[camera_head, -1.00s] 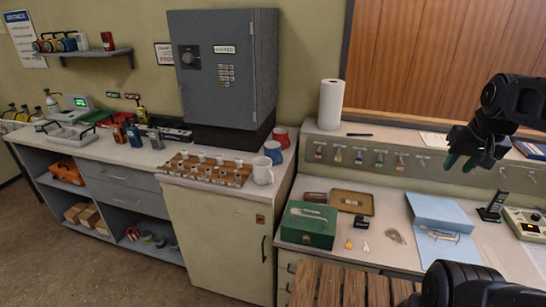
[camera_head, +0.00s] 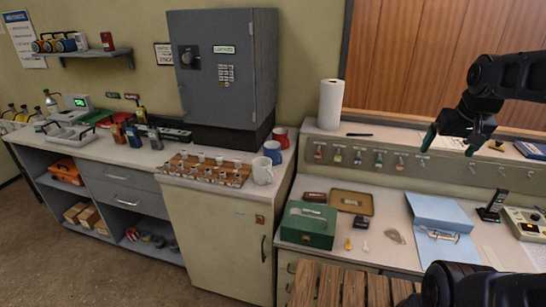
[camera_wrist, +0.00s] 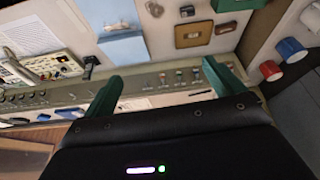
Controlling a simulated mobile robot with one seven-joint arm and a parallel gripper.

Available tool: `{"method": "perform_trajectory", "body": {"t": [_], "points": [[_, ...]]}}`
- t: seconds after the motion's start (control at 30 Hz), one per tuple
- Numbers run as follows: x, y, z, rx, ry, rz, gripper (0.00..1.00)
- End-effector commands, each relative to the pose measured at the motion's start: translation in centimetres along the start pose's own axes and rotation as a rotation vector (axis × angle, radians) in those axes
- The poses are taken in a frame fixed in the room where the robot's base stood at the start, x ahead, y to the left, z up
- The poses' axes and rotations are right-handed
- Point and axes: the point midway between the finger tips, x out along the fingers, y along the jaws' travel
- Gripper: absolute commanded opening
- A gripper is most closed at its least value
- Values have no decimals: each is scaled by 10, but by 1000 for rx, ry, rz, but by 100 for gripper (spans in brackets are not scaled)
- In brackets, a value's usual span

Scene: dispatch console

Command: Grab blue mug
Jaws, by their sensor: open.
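The blue mug (camera_head: 272,152) stands on the counter in front of the grey safe, between a red mug (camera_head: 280,137) behind and a white mug (camera_head: 262,170) in front. In the wrist view the blue mug (camera_wrist: 291,50) is at the upper right, beside the red mug (camera_wrist: 270,71) and at the edge of a white mug (camera_wrist: 312,16). My gripper (camera_head: 450,145) is open and empty, over the right-hand desk, well to the right of the blue mug. Its two green fingers (camera_wrist: 160,80) show apart in the wrist view.
A grey safe (camera_head: 224,75) stands behind the mugs. A wooden board (camera_head: 203,170) with several small items lies left of them. A paper towel roll (camera_head: 330,104) stands between the mugs and my gripper. A green box (camera_head: 308,225) and blue folder (camera_head: 440,212) lie on the desk.

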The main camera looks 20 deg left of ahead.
Motion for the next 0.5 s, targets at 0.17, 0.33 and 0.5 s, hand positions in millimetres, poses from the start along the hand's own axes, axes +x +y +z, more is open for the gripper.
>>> {"method": "perform_trajectory", "body": {"t": [0.17,0.33,0.5], "points": [[2,-24,-51,-79,-40,-20,94],[9,-53,-97,-152,-72,-38,94],[22,-88,-139,-226,-105,-54,94]]}}
